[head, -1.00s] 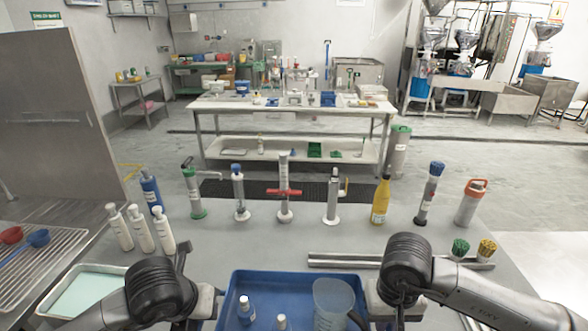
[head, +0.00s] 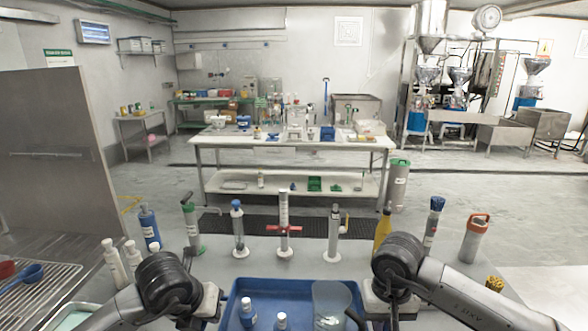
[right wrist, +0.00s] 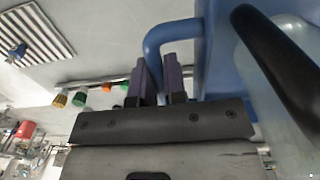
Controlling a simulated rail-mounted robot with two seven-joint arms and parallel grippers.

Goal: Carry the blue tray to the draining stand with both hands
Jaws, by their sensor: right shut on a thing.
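The blue tray (head: 237,289) is at the bottom middle of the head view, its near part cut off.
A row of bottles and pump-like tools, including a yellow bottle (head: 383,232), stands on the grey counter beyond the tray. At left are white bottles (head: 113,262), a wire rack (head: 40,290) with ladles, and a steel partition (head: 50,150). A white table (head: 290,140) stands farther back.

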